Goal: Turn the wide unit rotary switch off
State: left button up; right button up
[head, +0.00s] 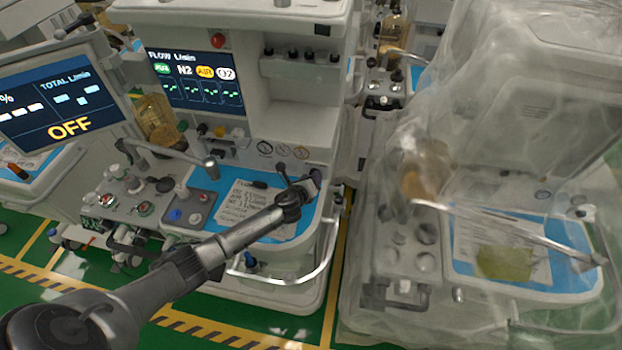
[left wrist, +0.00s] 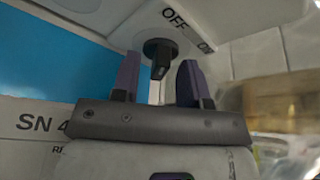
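The rotary switch (left wrist: 158,52) is a dark round knob with a raised grip bar, on a pale panel in the left wrist view. An OFF label (left wrist: 174,17) is printed beside it, with a second, partly readable marking farther right. I cannot tell which marking the knob points to. My left gripper (head: 299,181) is over the right end of the wide unit's worktop (head: 232,192) in the head view. In the left wrist view its two fingers (left wrist: 158,80) are apart, with the knob just beyond and between their tips. Contact is not visible. My right gripper is in no view.
The wide unit's tilted screen (head: 62,100) reads OFF, and its flow display (head: 195,80) is lit. A curved rail (head: 290,278) runs along the worktop's front. A cart under clear plastic (head: 480,200) stands close on the right, with a narrow floor gap between.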

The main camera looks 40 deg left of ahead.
pick_arm(q)
jog(key=shift+s, duration=0.1)
jog(key=shift+s+r, duration=0.15)
jog(key=shift+s, duration=0.05)
jog(key=p+v, duration=0.2)
jog(key=v, duration=0.9)
jog(key=shift+s+d, duration=0.1)
jog(key=shift+s, duration=0.05)
jog(key=shift+v, duration=0.95)
